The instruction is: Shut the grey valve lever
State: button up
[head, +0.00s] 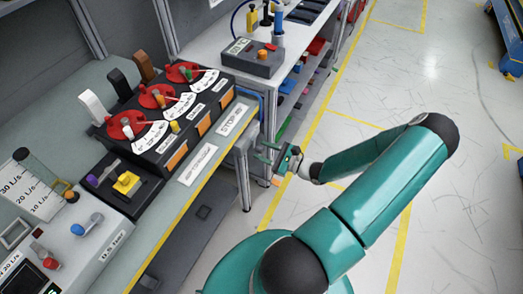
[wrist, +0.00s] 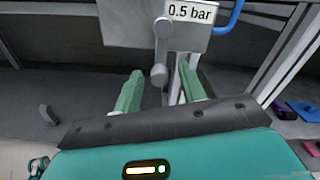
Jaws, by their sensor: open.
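A grey lever (wrist: 161,50) hangs down from a grey box (wrist: 130,25) in the wrist view, just left of the "0.5 bar" label (wrist: 191,12). Its rounded lower end lies between my fingertips in the picture. My gripper (wrist: 160,69) is open, with one green finger on each side of the lever. No contact shows, and I cannot tell whether the lever end is between the fingers or a little beyond them. In the head view my gripper (head: 266,154) is off the right end of the dashboard bench. I cannot make out the grey lever there.
The bench carries a black panel (head: 165,130) with red dials and white, black and brown levers behind it. A blue pipe (wrist: 230,17) runs right of the label; it also shows in the head view (head: 260,98). A shelved bench (head: 220,38) stands behind. Floor to the right is open.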

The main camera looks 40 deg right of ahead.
jog(key=shift+w+a, duration=0.25)
jog(key=shift+w, duration=0.25)
jog(key=shift+c, duration=0.4)
grip_shut()
